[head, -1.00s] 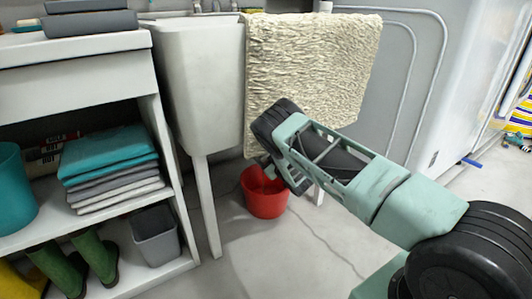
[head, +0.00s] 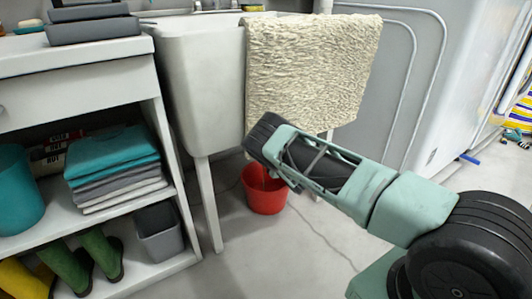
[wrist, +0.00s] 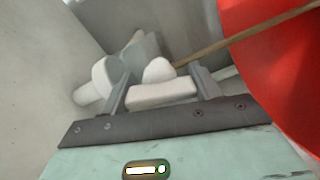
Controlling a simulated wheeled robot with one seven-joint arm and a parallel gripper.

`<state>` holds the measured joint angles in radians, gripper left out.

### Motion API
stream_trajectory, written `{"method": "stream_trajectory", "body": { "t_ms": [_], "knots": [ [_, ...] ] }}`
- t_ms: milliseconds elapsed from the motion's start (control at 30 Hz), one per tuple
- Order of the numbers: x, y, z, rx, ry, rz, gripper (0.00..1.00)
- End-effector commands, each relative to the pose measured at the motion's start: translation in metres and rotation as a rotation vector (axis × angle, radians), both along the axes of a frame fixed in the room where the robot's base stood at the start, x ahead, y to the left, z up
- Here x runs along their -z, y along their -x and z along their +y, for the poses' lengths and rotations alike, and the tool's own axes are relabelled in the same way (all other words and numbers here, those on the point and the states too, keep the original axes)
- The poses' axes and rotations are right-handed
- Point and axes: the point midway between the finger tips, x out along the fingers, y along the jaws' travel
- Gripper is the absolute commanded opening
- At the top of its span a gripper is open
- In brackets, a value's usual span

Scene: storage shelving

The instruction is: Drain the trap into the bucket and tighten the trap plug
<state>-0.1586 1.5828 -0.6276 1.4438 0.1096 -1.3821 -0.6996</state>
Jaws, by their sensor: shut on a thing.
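My gripper (wrist: 162,88) is shut on a white block-like piece (wrist: 162,93), which looks like the trap plug. Rounded white pipe parts (wrist: 104,78), apparently the trap, show just beyond the fingers. A thin brown streak (wrist: 245,36) runs from beside the plug across the red bucket (wrist: 285,70); I cannot tell whether it is water or a rod. In the head view the bucket (head: 265,198) stands on the floor below my gripper's end. The fingertips and the trap are hidden there behind my arm and the towel.
A white sink (head: 200,90) stands on legs, with a cream towel (head: 310,75) over its right side. The shelf at left holds folded towels (head: 115,160), a grey bin (head: 158,232) and green boots (head: 100,252).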

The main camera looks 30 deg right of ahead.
Motion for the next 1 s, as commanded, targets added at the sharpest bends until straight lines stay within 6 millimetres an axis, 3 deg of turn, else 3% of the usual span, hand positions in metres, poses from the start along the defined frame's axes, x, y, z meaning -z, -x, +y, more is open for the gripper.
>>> {"method": "stream_trajectory", "body": {
  "t_ms": [733,767,800,833,1000],
  "knots": [
    [0.0026,0.0018,-0.0014,0.003,0.087,0.003,0.39],
    [0.0026,0.0018,-0.0014,0.003,0.087,0.003,0.67],
    [0.0026,0.0018,-0.0013,0.003,0.086,0.002,0.78],
    [0.0025,0.0017,-0.0013,0.003,0.086,0.002,0.84],
    [0.0014,0.0010,-0.0007,0.001,0.086,-0.001,0.84]
  ]
}}
